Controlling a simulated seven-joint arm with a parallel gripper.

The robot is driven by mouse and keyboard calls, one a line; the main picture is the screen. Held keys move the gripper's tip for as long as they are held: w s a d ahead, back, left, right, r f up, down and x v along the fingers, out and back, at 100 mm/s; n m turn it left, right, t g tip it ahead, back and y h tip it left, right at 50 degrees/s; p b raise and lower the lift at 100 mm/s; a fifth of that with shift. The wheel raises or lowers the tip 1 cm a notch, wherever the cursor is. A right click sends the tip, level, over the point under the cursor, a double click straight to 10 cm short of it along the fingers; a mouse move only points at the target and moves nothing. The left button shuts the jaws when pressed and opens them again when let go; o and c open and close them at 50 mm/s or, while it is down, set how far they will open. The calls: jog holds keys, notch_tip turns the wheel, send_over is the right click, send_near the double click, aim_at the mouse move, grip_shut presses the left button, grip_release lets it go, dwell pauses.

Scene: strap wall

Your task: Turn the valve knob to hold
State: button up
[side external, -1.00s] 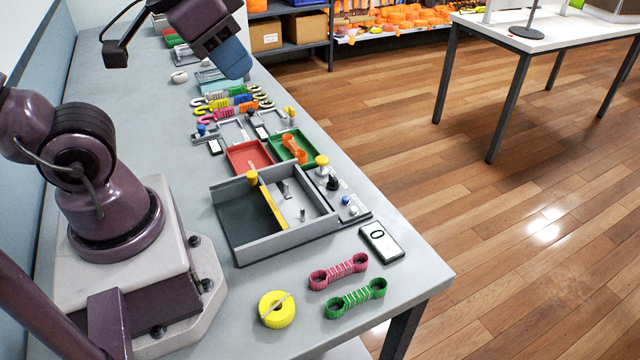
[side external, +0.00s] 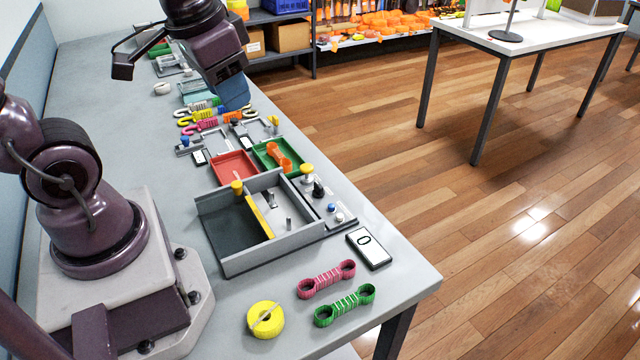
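A small black knob (side external: 318,190), which looks like the valve knob, stands on the narrow grey control panel (side external: 345,226) along the right side of the grey open box. A yellow-topped post (side external: 306,171), a blue button (side external: 331,208) and a white button (side external: 339,217) are near it. The knob's pointer and the panel's marks are too small to read. My gripper (side external: 236,100), with a blue end piece, hangs pointing down over the coloured straps, apart from the knob and farther back. Its fingers cannot be made out.
The grey box (side external: 285,240) has a yellow divider (side external: 259,217). Red (side external: 234,168) and green (side external: 268,154) trays lie behind it.

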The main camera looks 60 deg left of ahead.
jog(key=w+a+f+m+g, duration=0.3)
jog(key=w+f, duration=0.2)
jog(key=f, duration=0.1)
jog(key=m+h, duration=0.1)
jog(key=m, duration=1.5)
send_over(320, 187)
notch_tip(320, 187, down, 10)
notch_tip(320, 187, down, 13)
jog(key=shift+w+r, duration=0.1)
grip_shut()
